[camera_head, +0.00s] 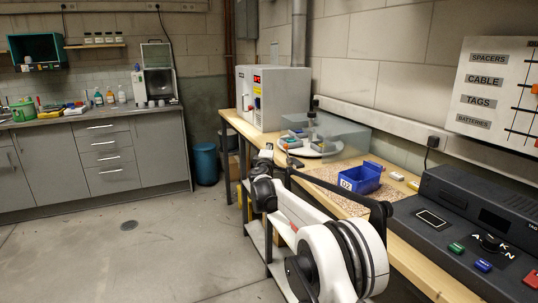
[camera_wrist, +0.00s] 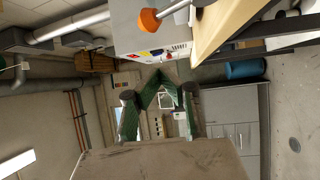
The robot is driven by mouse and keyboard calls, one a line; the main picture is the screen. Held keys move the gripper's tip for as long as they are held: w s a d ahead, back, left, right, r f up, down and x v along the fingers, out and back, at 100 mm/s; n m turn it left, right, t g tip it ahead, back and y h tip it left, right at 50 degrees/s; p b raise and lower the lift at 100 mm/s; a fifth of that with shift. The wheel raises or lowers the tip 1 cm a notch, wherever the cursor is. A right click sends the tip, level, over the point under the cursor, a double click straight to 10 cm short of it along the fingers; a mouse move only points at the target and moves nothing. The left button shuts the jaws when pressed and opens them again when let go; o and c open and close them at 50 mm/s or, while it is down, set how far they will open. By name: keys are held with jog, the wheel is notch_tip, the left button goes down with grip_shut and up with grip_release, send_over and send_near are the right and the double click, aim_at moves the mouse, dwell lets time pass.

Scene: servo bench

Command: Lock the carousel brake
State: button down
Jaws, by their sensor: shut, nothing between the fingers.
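The carousel (camera_head: 329,149), a pale round turntable with small coloured bins and a dark central post, stands on the wooden bench in the head view. A clear screen stands behind it. In the wrist view, an orange knob (camera_wrist: 149,20) on a metal rod shows at the top; I cannot tell for certain that it is the brake handle. My gripper (camera_wrist: 160,78) has green fingers meeting at their tips, shut and empty. The knob appears above the fingertips in that picture, apart from them. In the head view my arm covers part of the bench's front edge.
A white machine (camera_head: 273,97) stands behind the carousel. A blue bin (camera_head: 361,180) sits on the bench nearer the camera, and a dark control console (camera_head: 470,232) is at the right. Grey cabinets (camera_head: 100,158) and a blue waste bin (camera_head: 205,164) stand at the back. The floor at left is mostly clear.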

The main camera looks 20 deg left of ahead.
jog(key=shift+w+d+b, duration=0.7)
jog(key=shift+w+d, duration=0.8)
jog(key=shift+w, duration=0.05)
